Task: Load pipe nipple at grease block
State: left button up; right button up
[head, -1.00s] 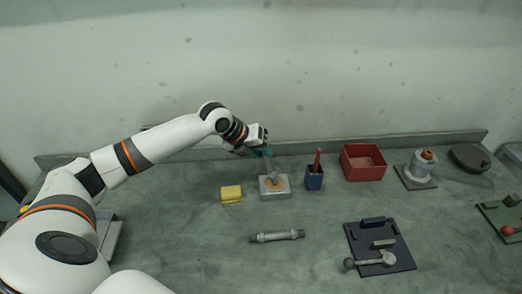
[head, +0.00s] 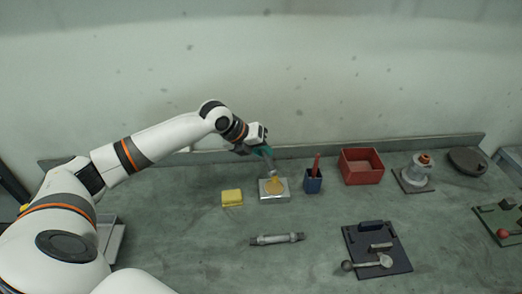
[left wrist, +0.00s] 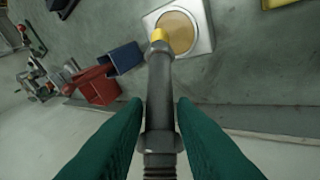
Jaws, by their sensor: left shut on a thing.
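My left gripper (left wrist: 160,125) is shut on a grey pipe nipple (left wrist: 159,95). In the left wrist view the nipple's far end carries yellow grease, and its threaded near end lies between the green fingers. The grease block (head: 274,197) is a pale square block with a round yellow grease patch; it also shows in the left wrist view (left wrist: 203,48). In the head view the left gripper (head: 264,152) is behind and above the block, and the nipple (head: 270,168) tilts down toward the patch. The greased end appears just above the block; contact is hard to tell. My right gripper is not in view.
A yellow sponge-like block (head: 232,198) is left of the grease block. A blue holder (head: 313,184) and a red bin (head: 362,166) stand to its right. A grey pipe piece (head: 277,239) lies in front. A dark fixture plate (head: 395,262) is at front right.

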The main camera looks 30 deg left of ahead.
pick_arm(q)
notch_tip(320, 180, up, 5)
jog(key=p, duration=0.3)
jog(key=shift+f, duration=0.1)
dwell(0.6)
